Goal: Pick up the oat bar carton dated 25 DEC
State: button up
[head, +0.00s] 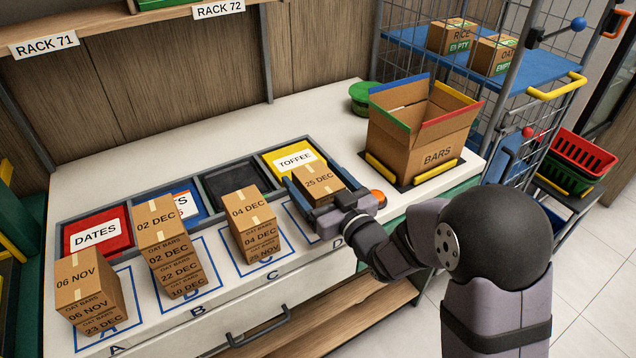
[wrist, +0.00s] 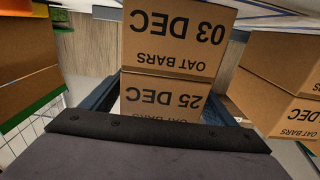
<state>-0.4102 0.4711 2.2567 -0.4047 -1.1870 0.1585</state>
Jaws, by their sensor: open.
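The brown oat bar carton marked 25 DEC (head: 319,179) is on top of the stack at place D. In the wrist view, which is upside down, its 25 DEC face (wrist: 165,98) adjoins a carton marked 03 DEC (wrist: 178,35), which lies beneath it. My gripper (head: 320,186) is open, with its blue fingers on opposite sides of the 25 DEC carton. I cannot tell whether either finger touches it. In the head view my gripper hides most of the stack below.
Carton stacks stand at A (head: 90,290), B (head: 167,245) and C (head: 252,222), C being close on the left. Behind are bins, including DATES (head: 75,243) and TOFFEE (head: 272,165). An open BARS box (head: 400,140) stands right. The counter behind the bins is mostly clear.

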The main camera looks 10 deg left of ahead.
jog(key=shift+x, duration=1.15)
jog(key=c, duration=1.2)
jog(key=shift+c, duration=0.2)
jog(key=shift+r, duration=0.1)
notch_tip(320, 180, up, 10)
jog(key=shift+f, duration=0.1)
